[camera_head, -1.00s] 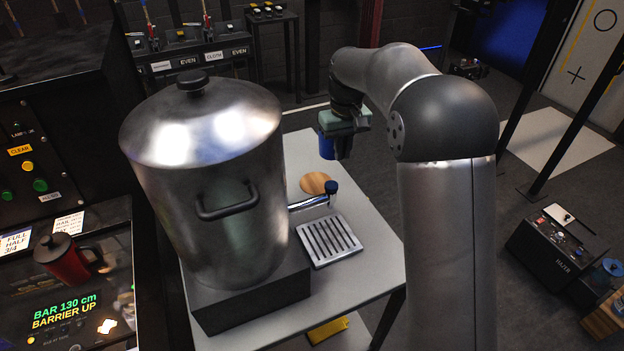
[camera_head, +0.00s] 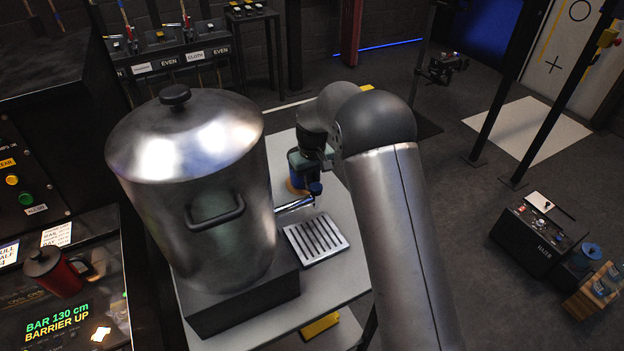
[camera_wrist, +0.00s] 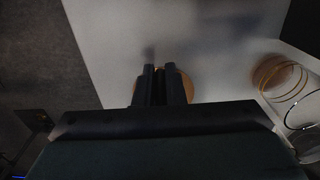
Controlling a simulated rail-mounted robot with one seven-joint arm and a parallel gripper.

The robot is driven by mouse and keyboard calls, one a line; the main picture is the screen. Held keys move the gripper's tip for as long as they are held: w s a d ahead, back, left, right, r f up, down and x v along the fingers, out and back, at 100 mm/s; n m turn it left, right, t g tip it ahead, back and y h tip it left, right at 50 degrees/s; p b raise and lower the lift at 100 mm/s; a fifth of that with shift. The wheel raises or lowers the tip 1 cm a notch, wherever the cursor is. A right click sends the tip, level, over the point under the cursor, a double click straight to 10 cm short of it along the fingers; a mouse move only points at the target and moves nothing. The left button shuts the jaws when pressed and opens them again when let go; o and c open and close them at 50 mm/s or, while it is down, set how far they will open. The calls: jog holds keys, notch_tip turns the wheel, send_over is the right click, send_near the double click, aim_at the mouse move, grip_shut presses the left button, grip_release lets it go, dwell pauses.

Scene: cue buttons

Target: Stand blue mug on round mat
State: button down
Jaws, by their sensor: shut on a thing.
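My gripper (camera_head: 303,170) is shut on the blue mug (camera_head: 298,177), of which only a small patch shows in the head view. It holds the mug over or at the round tan mat (camera_head: 293,188) on the pale table; whether the mug touches the mat I cannot tell. In the wrist view the dark fingers (camera_wrist: 161,85) cover the middle of the mat (camera_wrist: 188,84), whose tan edges show on both sides. The mug cannot be made out there.
A large lidded steel pot (camera_head: 195,190) stands on a black block left of my gripper. A tap with a dark blue knob (camera_head: 315,188) and a slotted drip tray (camera_head: 317,240) are close in front. Thin rings around a brownish disc (camera_wrist: 278,75) show at right in the wrist view.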

jog(key=shift+f, duration=0.1)
jog(key=c, duration=1.5)
grip_release()
notch_tip(320, 180, up, 12)
jog(key=b, duration=0.1)
jog(key=s+d+r+m, duration=0.1)
jog(key=s+d+r, duration=0.1)
jog(key=s+d, duration=0.4)
jog(key=s+d+r+m, duration=0.2)
jog(key=s+d+r, duration=0.15)
jog(key=s, duration=0.55)
jog(key=s+d+f+m, duration=0.1)
jog(key=s+d+f, duration=0.2)
jog(key=s, duration=0.7)
jog(key=s+d+f+m, duration=0.1)
jog(key=s+d+f, duration=0.2)
jog(key=s, duration=0.8)
jog(key=shift+s+d+m+t, duration=0.2)
jog(key=shift+m+t, duration=0.1)
